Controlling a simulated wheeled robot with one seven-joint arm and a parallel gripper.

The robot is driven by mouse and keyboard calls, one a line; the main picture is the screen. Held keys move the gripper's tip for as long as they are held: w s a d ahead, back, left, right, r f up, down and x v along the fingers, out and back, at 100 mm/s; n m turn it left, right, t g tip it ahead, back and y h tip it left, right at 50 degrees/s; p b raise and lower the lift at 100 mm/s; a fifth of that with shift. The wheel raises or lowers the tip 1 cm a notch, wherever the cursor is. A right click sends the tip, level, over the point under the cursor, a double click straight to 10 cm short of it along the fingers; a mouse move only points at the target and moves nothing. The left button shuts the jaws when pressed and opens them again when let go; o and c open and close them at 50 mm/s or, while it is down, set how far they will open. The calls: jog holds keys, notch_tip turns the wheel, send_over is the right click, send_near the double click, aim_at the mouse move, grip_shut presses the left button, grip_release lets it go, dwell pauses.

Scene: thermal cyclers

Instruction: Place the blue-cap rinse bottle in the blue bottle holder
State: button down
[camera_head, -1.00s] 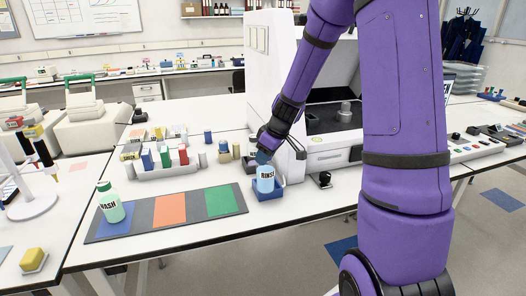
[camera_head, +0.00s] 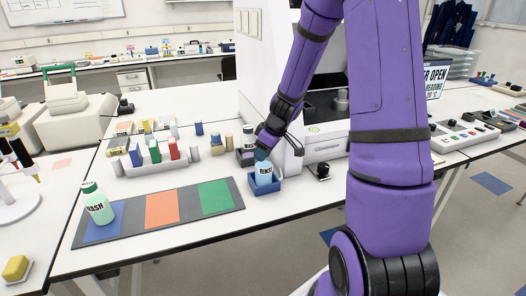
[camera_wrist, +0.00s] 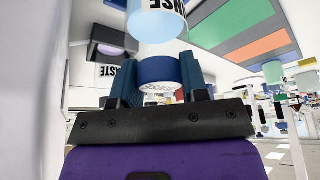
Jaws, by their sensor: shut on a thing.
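The rinse bottle (camera_head: 264,174), pale blue with a white label, is at the blue bottle holder (camera_head: 265,188) in the head view. It leans slightly, with its lower end over or within the holder's rim; whether it rests on the holder's floor cannot be told. My gripper (camera_head: 263,156) is shut on the bottle's blue cap from above. In the wrist view the blue cap (camera_wrist: 160,70) sits between the two fingers of my gripper (camera_wrist: 158,82), and the bottle body (camera_wrist: 160,20) extends past the top edge.
A green-cap wash bottle (camera_head: 98,205) stands on the blue area of a mat with orange and green areas (camera_head: 182,211). Another bottle (camera_head: 248,138) stands close behind my gripper. The large white instrument (camera_head: 325,148) is just right.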

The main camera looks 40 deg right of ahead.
jog(key=shift+f, duration=0.1)
jog(key=c, duration=0.6)
grip_release()
jog(key=shift+c, duration=0.2)
jog(key=v, duration=1.1)
jog(key=s+a+r+m, duration=0.2)
jog(key=s+a+r, duration=0.7)
jog(key=a+r, duration=0.2)
jog(key=s+a+r+m+h, duration=0.1)
jog(key=s+a+r+m, duration=0.1)
jog(key=s, duration=0.5)
jog(key=s+a+r+m+t+h, duration=0.1)
jog(key=s+a+r, duration=0.1)
jog(key=s, duration=0.5)
jog(key=shift+m, duration=0.4)
jog(key=shift+a+r, duration=0.1)
jog(key=shift+r, duration=0.05)
